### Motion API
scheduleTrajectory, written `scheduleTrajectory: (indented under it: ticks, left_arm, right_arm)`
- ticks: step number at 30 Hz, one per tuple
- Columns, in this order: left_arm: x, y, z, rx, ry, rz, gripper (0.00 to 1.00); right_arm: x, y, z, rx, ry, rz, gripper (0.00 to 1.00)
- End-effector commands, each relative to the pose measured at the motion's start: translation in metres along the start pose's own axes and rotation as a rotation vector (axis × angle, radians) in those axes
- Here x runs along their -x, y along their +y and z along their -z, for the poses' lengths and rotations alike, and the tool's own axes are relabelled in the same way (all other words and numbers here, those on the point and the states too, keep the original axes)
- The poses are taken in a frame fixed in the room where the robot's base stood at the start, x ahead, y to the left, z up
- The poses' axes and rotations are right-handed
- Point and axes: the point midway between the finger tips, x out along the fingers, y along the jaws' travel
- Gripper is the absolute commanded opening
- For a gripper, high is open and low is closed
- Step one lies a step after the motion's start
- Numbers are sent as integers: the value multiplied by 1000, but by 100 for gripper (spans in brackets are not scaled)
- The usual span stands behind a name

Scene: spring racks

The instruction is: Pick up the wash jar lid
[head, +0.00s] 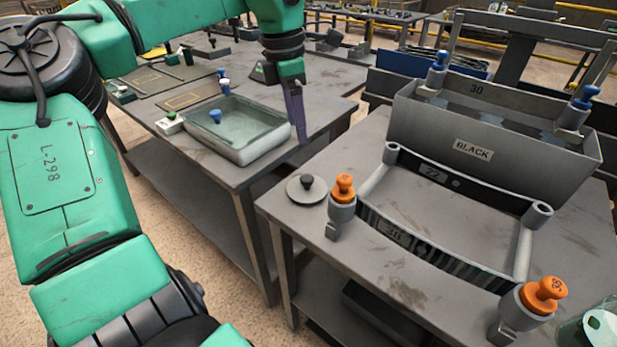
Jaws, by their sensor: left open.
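A round grey lid with a black knob (306,190), which looks like the wash jar lid, lies flat near the left corner of the right-hand table. My left gripper (299,138) has purple fingers pointing down. It appears above and behind the lid in the head view, apart from it and empty. Its fingers overlap edge-on, so the gap between them is hard to see. A glass jar (590,328) is cut off at the lower right corner. My right gripper is not in view.
An orange-capped post (342,205) stands right beside the lid, at the corner of a grey rack frame (450,262). A grey bin marked BLACK (490,135) stands behind. A glass tray (225,130) sits on the left table, across a gap.

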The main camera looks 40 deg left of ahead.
Motion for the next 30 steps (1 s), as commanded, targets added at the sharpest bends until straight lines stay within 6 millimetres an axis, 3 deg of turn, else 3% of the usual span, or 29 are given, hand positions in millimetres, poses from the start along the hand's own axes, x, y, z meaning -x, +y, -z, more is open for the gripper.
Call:
scheduleTrajectory:
  ticks: [8, 19, 22, 28, 30]
  left_arm:
    - [-66, 0, 0, 3, -2, 7, 74]
    - [-127, 4, -6, 7, -2, 8, 74]
    - [-138, 4, -6, 6, -4, 6, 74]
    - [-140, 4, -6, 6, -7, 4, 74]
    - [-140, 4, -6, 7, -7, 4, 48]
  right_arm:
    - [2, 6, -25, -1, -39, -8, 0]
    - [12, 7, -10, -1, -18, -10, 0]
    - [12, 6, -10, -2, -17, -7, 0]
    - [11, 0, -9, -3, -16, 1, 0]
    - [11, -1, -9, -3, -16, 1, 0]
